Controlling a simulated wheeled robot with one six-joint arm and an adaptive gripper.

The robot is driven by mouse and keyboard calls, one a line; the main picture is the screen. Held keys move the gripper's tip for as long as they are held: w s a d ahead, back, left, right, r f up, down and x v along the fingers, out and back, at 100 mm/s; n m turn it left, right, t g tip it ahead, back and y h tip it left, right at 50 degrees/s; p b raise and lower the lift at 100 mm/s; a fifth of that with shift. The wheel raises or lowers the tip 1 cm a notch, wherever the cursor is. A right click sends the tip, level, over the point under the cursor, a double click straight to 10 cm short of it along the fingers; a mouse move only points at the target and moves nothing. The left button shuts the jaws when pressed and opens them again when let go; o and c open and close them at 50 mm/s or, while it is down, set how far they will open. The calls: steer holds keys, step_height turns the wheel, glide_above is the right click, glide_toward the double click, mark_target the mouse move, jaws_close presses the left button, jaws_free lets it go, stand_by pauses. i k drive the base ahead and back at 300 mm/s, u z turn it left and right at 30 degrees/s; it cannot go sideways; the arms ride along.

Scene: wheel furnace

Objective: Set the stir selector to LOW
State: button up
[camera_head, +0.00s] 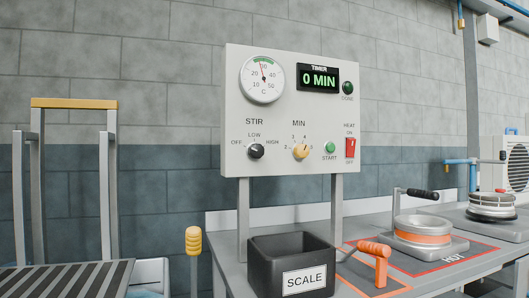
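The black stir selector knob (256,151) is on the lower left of a pale upright control panel (235,90). Labels around it read OFF at left, LOW above and HIGH at right. A small pale mark on the knob seems to lie on its left side, toward OFF, but it is too small to be sure. The knob is fully in view with nothing in front of it. My gripper is not in view.
A yellow MIN knob (301,151), green START button (330,147) and red HEAT switch (350,147) share the panel. Below stands a black SCALE bin (262,270), beside an orange-handled lever (375,249). A hot plate (425,240) is at right.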

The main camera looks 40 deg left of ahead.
mark_target(255, 150)
steer(key=k, duration=0.75)
steer(key=u, duration=1.45)
steer(key=i, duration=0.2)
steer(key=z, duration=0.1)
